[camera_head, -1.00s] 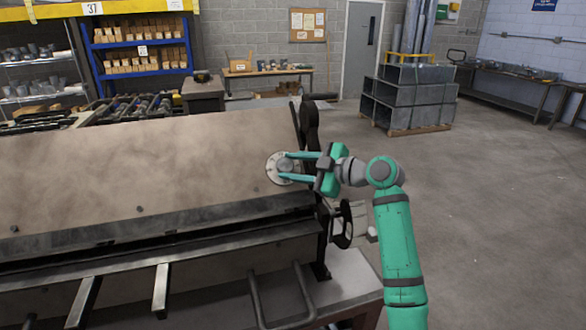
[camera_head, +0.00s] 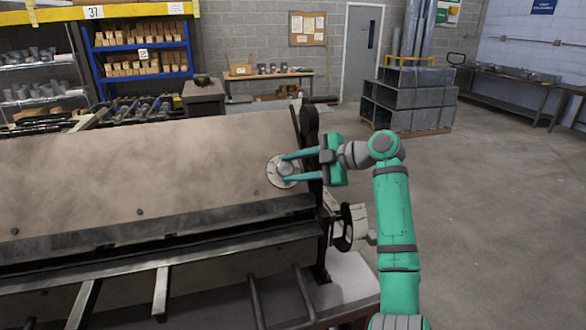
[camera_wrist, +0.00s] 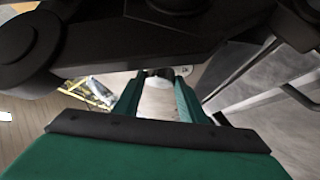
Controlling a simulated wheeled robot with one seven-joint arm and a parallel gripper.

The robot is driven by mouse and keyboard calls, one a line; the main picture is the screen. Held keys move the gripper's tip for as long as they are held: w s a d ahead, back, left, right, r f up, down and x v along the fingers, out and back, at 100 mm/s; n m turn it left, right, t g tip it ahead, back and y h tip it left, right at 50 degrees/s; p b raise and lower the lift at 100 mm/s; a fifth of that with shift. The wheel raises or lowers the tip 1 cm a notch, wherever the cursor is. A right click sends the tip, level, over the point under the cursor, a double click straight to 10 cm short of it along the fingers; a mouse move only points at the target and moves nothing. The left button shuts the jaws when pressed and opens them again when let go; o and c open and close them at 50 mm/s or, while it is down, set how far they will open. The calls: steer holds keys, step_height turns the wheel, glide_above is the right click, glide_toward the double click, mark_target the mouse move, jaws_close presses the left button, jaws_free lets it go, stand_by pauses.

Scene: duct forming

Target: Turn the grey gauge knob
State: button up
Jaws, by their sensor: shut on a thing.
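The grey gauge knob (camera_head: 286,168) sits at the centre of a round pale dial plate (camera_head: 275,179) on the right end of the machine's sloping beige panel. My gripper (camera_head: 285,167) reaches in from the right, its two teal fingers on the upper and lower sides of the knob, shut on it. In the wrist view the fingers (camera_wrist: 158,95) flank the light grey knob (camera_wrist: 156,100). Part of the dial plate is hidden behind the fingers.
The forming machine's beige panel (camera_head: 140,165) fills the left. Its dark end frame (camera_head: 310,145) and a black handwheel (camera_head: 342,228) are close to my arm. Stacked metal ducts (camera_head: 410,95) stand behind. The floor at right (camera_head: 490,210) is clear.

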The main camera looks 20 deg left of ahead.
steer(key=o, duration=1.1)
steer(key=shift+c, duration=0.2)
steer(key=v, duration=1)
steer(key=shift+d+r, duration=0.2)
steer(key=shift+d, duration=0.15)
